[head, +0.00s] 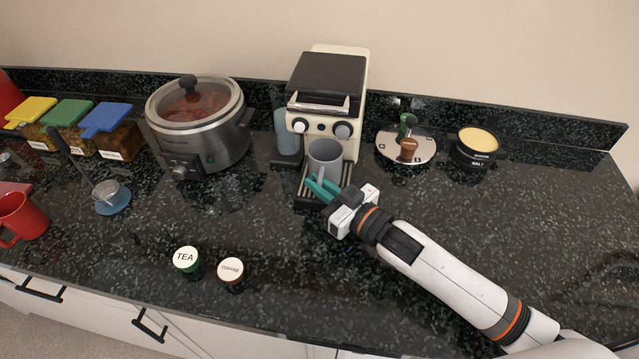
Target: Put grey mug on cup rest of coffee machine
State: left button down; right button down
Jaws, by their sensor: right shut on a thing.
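The grey mug (326,153) is upright at the front of the cream and black coffee machine (327,90). It is over or on the slatted cup rest (307,197); I cannot tell whether its base touches. My right gripper (322,187) reaches in from the lower right, its green fingers shut on the mug's near side, around the handle. The fingers and gripper body hide part of the cup rest. My left gripper is not in view.
A slow cooker (204,128) stands left of the machine. A round tray (390,152) with small items and a salt container (477,146) are at the right. Tea (187,261) and coffee (231,272) jars stand near the front edge. A red mug (22,218) is far left.

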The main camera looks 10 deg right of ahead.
jog(key=c, duration=1.5)
grip_release()
jog(key=shift+c, duration=0.2)
jog(key=shift+r, duration=0.15)
jog(key=shift+s+d, duration=0.2)
jog(key=shift+s, duration=0.05)
jog(key=b+v, duration=0.1)
jog(key=v, duration=0.8)
jog(key=shift+s+d+b, duration=0.2)
jog(key=shift+s+b, duration=0.1)
jog(key=shift+b, duration=0.1)
jog(key=shift+v, duration=0.85)
